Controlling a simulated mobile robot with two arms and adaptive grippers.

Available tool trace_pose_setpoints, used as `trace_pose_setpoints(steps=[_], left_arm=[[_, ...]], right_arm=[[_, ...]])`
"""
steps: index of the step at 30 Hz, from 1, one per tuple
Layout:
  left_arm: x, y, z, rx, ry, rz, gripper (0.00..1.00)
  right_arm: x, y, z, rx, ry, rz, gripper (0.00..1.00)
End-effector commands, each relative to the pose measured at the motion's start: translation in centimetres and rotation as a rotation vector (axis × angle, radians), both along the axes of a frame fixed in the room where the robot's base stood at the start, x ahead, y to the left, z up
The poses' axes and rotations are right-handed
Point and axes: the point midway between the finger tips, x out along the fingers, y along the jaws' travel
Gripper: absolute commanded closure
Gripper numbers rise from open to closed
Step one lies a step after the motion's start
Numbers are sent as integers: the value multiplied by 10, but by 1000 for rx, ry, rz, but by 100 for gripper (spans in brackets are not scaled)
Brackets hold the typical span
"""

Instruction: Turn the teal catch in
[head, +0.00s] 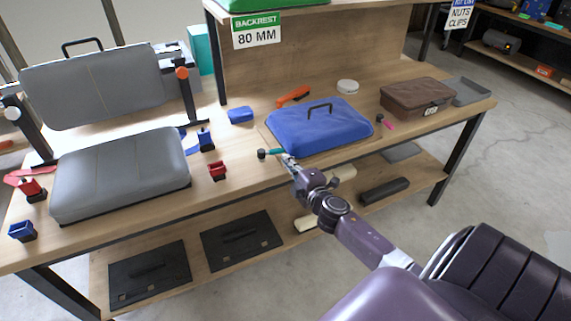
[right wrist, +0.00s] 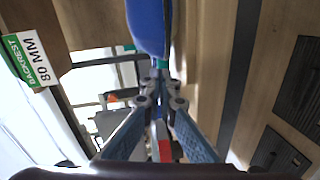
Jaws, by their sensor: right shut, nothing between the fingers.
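The teal catch (head: 275,152) is a small bar at the near left corner of the blue roof panel (head: 318,128), pointing left beside a black knob (head: 262,154). My right gripper (head: 288,159) is shut and empty, its tips right at the catch's right end; I cannot tell whether they touch. In the right wrist view the closed fingertips (right wrist: 162,82) lie just below a bit of the teal catch (right wrist: 161,64), under the blue panel (right wrist: 146,25). The gripper hides part of the catch. My left gripper is out of view.
Grey cushions (head: 120,172) and clamps fill the bench's left. A red block (head: 217,171) and a blue block (head: 240,115) lie left of the panel. A brown case (head: 417,96) stands right. The bench's front edge runs just below my gripper.

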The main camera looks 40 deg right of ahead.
Motion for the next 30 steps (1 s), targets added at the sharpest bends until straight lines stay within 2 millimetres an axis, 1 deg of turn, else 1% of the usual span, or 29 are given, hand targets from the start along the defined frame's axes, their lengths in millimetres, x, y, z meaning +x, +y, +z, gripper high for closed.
trace_pose_setpoints(steps=[4, 7, 10, 15, 17, 20, 23, 30], left_arm=[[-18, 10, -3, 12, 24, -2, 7], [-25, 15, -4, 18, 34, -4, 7], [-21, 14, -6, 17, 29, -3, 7], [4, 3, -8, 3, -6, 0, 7], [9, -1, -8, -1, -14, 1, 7], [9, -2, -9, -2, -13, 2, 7], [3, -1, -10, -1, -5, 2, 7], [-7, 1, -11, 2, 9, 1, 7]], right_arm=[[-15, -6, 1, 0, 1, 0, 100], [-26, -10, 3, -2, 1, 1, 100], [-39, -15, 4, 0, 2, 0, 100], [-64, -25, 7, 0, 2, 0, 100], [-72, -27, 10, 0, 2, 1, 100], [-82, -32, 11, 0, 1, 1, 100], [-89, -34, 13, -1, 1, 1, 100], [-92, -36, 15, 0, -1, 1, 100]])
